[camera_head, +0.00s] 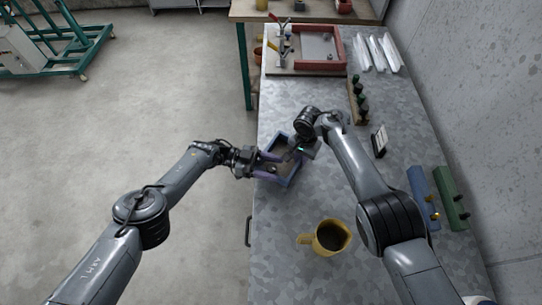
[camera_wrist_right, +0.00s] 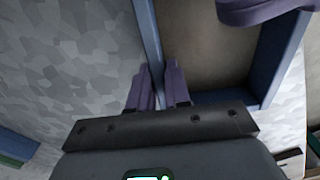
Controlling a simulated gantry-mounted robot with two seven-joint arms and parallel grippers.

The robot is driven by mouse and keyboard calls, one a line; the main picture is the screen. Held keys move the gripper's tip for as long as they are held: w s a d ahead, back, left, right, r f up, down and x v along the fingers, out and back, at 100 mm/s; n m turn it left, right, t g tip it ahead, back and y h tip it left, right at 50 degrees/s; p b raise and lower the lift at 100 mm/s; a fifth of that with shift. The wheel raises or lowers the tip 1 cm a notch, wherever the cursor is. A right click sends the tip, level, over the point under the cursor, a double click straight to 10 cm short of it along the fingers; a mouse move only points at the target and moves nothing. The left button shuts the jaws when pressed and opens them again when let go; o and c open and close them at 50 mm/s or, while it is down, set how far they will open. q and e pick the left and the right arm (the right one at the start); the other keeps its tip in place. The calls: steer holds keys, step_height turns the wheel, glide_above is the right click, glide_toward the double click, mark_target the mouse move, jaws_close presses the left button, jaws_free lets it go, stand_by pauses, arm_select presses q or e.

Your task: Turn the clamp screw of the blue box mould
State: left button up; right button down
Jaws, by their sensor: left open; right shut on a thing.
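The blue box mould (camera_head: 291,177) lies on the grey bench near its left edge. Its blue walls and beige inside show in the right wrist view (camera_wrist_right: 280,45). My right gripper (camera_wrist_right: 159,80) is shut on one blue side wall, with a purple finger on each side. In the head view my right gripper (camera_head: 295,153) is at the mould's far right side. My left gripper (camera_head: 268,166) is open, its purple fingers reaching over the mould's left side. One purple finger of it shows at the top of the right wrist view (camera_wrist_right: 262,10). I cannot make out the clamp screw clearly.
A yellow mug (camera_head: 330,238) stands on the bench in front. A blue block (camera_head: 422,194) and a green block (camera_head: 452,197) lie at the right. A small card (camera_head: 380,141) and dark-topped bottles (camera_head: 358,100) stand beyond my right arm. A red-walled tray (camera_head: 337,47) is at the back.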

arm_select(q)
steer(key=shift+r, duration=4.75)
arm_select(e)
steer(key=c, duration=1)
jaws_free()
step_height(320, 180, up, 12)
arm_select(q)
steer(key=shift+r, duration=0.1)
arm_select(e)
steer(key=shift+r, duration=0.1)
arm_select(q)
step_height(320, 180, up, 11)
steer(key=p, duration=1.1)
glide_above(271, 167)
arm_select(e)
step_height(271, 167, up, 7)
